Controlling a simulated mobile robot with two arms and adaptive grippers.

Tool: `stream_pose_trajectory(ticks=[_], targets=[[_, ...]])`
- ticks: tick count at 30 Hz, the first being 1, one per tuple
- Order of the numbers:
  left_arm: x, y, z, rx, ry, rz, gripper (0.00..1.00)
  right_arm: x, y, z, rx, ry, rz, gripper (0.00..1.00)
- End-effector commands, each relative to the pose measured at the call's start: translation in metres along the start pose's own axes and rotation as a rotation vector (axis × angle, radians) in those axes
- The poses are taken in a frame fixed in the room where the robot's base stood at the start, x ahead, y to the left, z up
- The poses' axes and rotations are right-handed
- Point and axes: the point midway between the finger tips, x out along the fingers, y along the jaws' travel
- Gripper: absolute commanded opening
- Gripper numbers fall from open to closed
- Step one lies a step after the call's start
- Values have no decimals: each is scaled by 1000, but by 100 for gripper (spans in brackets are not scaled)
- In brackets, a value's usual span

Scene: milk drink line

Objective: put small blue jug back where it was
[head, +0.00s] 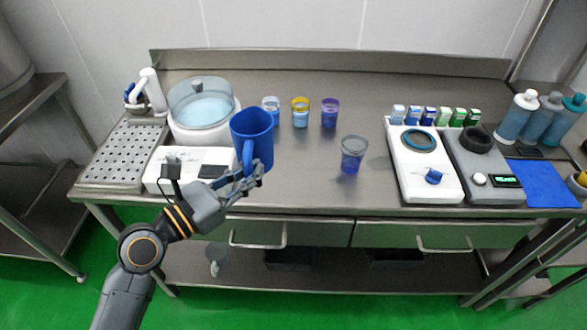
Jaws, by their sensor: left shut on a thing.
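The small blue jug (252,130) is upright at the left of the steel table in the head view. My left gripper (246,180) is shut on its handle, on the jug's near side. The jug is in front of the right side of the round water tub and at the right end of the white box. I cannot tell whether its base touches the table, because the gripper hides the lower part. My right gripper is not in view.
Three small cups (300,112) stand behind, and a clear cup with blue contents (352,155) stands mid-table. A white water tub (205,130) and white box (160,182) are on the left. Scales (410,185), small cartons and bottles (517,117) fill the right. The middle front is clear.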

Motion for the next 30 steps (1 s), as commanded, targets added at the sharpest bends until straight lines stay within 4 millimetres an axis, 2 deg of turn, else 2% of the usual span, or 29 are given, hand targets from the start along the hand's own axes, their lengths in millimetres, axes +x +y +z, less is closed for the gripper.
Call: stream_pose_trajectory(ticks=[3,8,12,15,21,26,30], targets=[[15,6,-5,0,-4,2,0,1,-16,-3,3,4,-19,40],[51,18,-23,0,-4,2,0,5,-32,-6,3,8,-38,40],[82,28,-38,1,-4,2,0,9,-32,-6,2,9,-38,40],[97,33,-61,-2,0,1,0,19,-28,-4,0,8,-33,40],[117,39,-85,1,-1,1,0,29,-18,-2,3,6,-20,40],[124,41,-92,1,-3,1,0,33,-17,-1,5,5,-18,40],[129,43,-114,-1,2,1,0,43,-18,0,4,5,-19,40]])
